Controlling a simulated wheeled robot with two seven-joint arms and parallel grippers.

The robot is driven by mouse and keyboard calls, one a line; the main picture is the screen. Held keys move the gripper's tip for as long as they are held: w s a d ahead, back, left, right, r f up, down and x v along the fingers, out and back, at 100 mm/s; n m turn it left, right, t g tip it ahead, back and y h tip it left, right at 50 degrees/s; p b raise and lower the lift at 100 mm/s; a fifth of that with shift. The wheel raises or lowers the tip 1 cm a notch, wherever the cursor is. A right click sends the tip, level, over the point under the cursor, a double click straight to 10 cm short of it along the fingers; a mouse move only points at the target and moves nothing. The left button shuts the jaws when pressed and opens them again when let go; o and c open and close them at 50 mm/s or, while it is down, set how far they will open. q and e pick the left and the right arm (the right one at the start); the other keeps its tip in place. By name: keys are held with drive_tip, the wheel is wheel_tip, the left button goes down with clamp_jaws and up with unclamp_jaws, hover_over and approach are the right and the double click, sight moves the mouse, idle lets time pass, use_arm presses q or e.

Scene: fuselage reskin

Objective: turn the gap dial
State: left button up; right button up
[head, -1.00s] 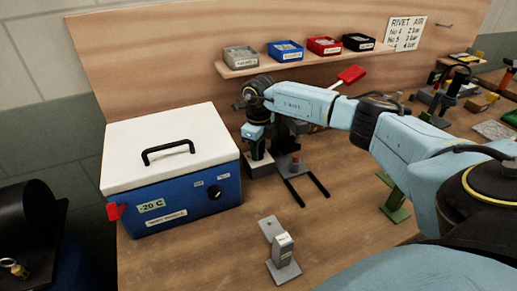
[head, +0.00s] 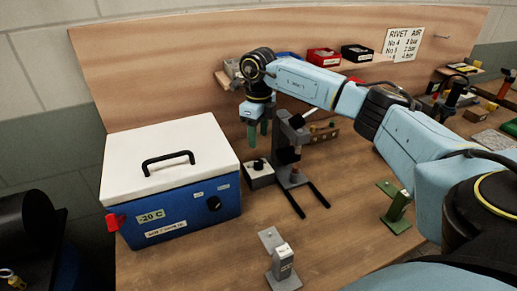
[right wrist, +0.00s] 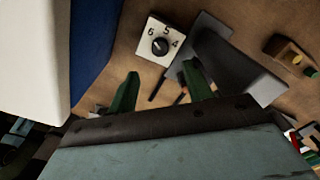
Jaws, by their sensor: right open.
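The gap dial is a black knob (right wrist: 160,46) on a white plate marked 6, 5 and 4 in the right wrist view. It tops a small grey box (head: 259,176) beside the blue cooler in the head view. I cannot tell which number the knob points at. My right gripper (head: 258,137) is open and empty, pointing down above the dial. Its green fingers (right wrist: 160,72) are spread, with the dial just beyond the tips and apart from them. My left gripper is not in view.
A blue cooler (head: 185,210) with a white lid stands left of the dial. A dark press (head: 290,150) with two forward prongs stands right. A small grey stand (head: 283,264) sits in front. Bins (head: 323,57) line a shelf behind my arm.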

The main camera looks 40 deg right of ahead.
wheel_tip(320, 180, up, 4)
drive_tip(key=shift+f, duration=0.15)
idle(0.6)
